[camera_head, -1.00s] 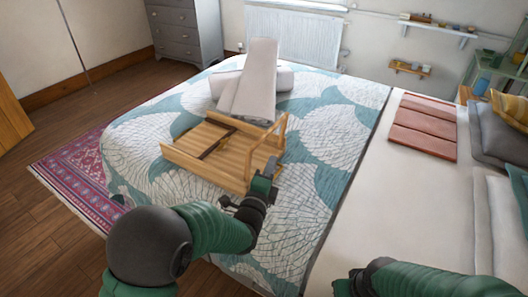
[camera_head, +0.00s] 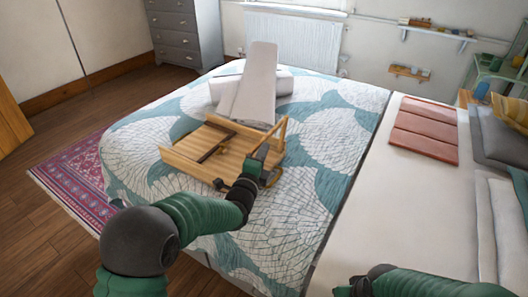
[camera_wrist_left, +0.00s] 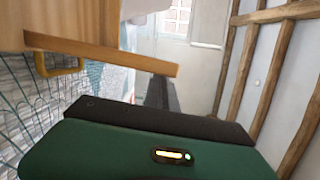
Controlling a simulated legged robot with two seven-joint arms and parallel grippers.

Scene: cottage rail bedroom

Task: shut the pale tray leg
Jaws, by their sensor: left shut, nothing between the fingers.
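The pale wooden tray (camera_head: 190,160) lies on the patterned bedspread. A dark brown leg (camera_head: 216,148) lies low across its inside. The pale leg (camera_head: 281,133) stands raised at the tray's right end, its near part hidden behind my gripper. My left gripper (camera_head: 261,153) is shut and empty, at the tray's right end close beside the pale leg; I cannot tell if they touch. In the left wrist view a pale wooden bar (camera_wrist_left: 105,53) crosses just ahead of the dark fingers (camera_wrist_left: 160,92), with a yellow handle at left. My right gripper (camera_head: 347,287) is at the bottom edge, its jaws unclear.
White pillows (camera_head: 255,88) stand just behind the tray. A folded red-brown cloth (camera_head: 424,130) lies on the bed at right, near grey cushions. The bedspread (camera_head: 325,185) right of the tray is clear. A patterned rug (camera_head: 75,185) lies on the floor at left.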

